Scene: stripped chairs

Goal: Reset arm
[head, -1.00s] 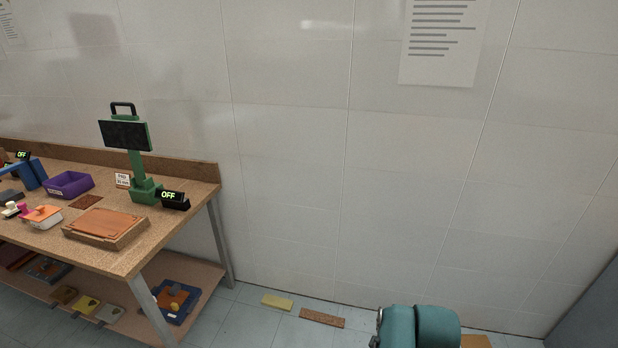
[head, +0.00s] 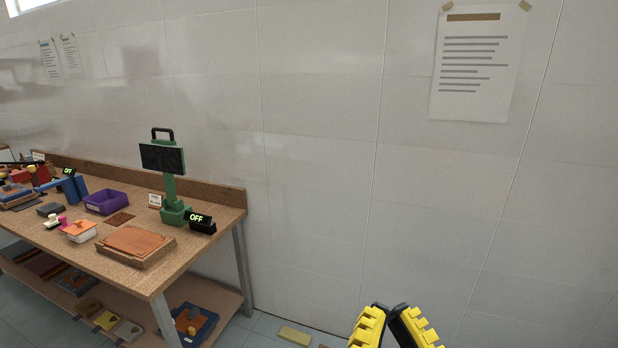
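My gripper (head: 391,309) shows only in part, at the bottom edge of the head view right of centre. Two yellow, ridged finger parts with black edges point upward. Their upper ends are close together with a small gap, and they spread apart lower down. The rest of the gripper is cut off by the frame edge. I see nothing held between the visible parts, but cannot tell how far open it is. It is in front of the bare wall, well to the right of the workbench (head: 229,228).
The bench carries a green stand with a dark screen (head: 163,158), a black "OFF" display (head: 201,224), a purple bin (head: 106,202) and a wooden board (head: 137,243). Its lower shelf holds a blue tray (head: 204,330). A yellow block (head: 295,336) lies on the floor.

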